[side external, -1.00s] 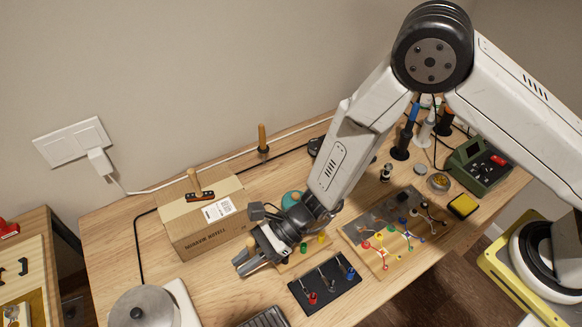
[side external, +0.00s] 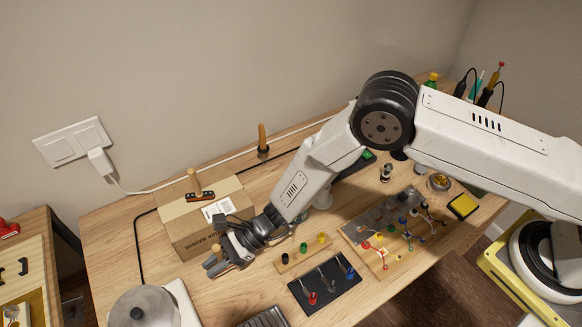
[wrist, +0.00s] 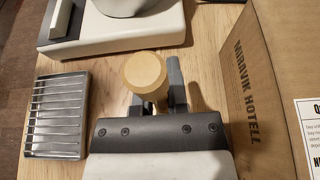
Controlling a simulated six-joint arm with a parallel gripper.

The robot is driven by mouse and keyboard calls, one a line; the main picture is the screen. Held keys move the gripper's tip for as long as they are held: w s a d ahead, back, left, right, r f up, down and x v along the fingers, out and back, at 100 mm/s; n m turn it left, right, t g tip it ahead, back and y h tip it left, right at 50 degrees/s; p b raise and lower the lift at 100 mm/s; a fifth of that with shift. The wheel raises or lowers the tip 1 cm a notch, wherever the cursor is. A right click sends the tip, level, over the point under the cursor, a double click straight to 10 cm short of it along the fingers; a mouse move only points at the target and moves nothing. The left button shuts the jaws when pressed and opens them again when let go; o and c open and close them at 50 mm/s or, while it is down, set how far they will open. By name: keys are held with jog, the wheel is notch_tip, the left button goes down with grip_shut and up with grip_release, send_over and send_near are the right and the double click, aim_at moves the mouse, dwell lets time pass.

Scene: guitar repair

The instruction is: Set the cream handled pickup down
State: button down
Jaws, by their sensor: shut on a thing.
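My gripper (side external: 213,264) is shut on a pale wooden handle, which I take to be that of the cream handled pickup (side external: 215,249). It is low over the wood table, in front of the cardboard box. In the wrist view the handle's round top (wrist: 145,71) shows between the fingers of my gripper (wrist: 156,90). The pickup's body is hidden under the handle and gripper, so I cannot tell whether it touches the table.
The cardboard box (side external: 210,232) stands close behind my gripper, with another wooden-handled pickup (side external: 199,196) on top. A ribbed metal tray (wrist: 58,115) and a white appliance (wrist: 165,32) are nearby. Bare wood (wrist: 205,75) lies between appliance and box.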

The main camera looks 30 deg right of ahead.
jog(key=shift+w+a+f, duration=0.15)
jog(key=shift+f, duration=1.6)
jog(key=shift+f, duration=0.1)
jog(key=c, duration=0.6)
grip_release()
jog(key=shift+c, duration=0.2)
jog(key=v, duration=1.2)
